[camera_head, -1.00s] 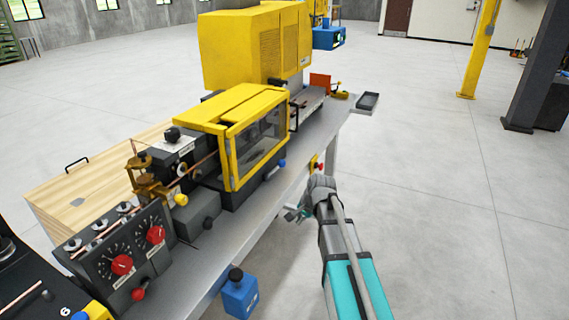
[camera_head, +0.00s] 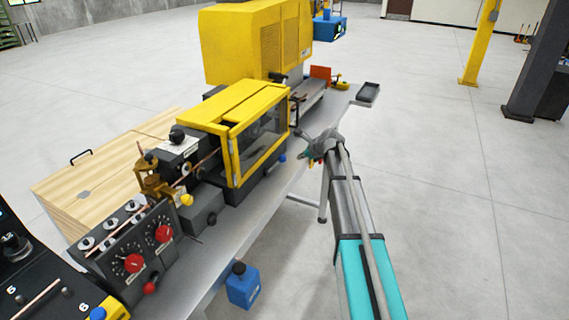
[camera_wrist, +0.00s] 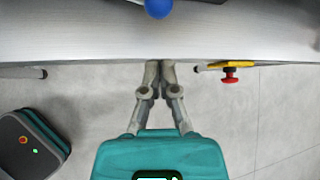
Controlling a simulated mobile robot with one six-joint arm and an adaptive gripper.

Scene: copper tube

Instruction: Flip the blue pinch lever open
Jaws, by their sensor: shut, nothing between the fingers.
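The lever's blue ball knob (camera_head: 282,157) shows at the front lower right corner of the yellow-framed machine guard (camera_head: 240,165). In the wrist view the blue knob (camera_wrist: 158,9) is at the top centre, cut by the picture edge; its stem is not visible. My gripper (camera_head: 305,161) is just right of the knob in the head view, at the bench's front edge. In the wrist view my gripper (camera_wrist: 160,66) is shut and empty, its fingertips together at the bench edge, below the knob with a clear gap.
The grey bench (camera_wrist: 70,37) runs across the wrist view. A red button on a yellow mount (camera_wrist: 231,73) sits at its edge, right of my fingers. The floor right of my arm is clear.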

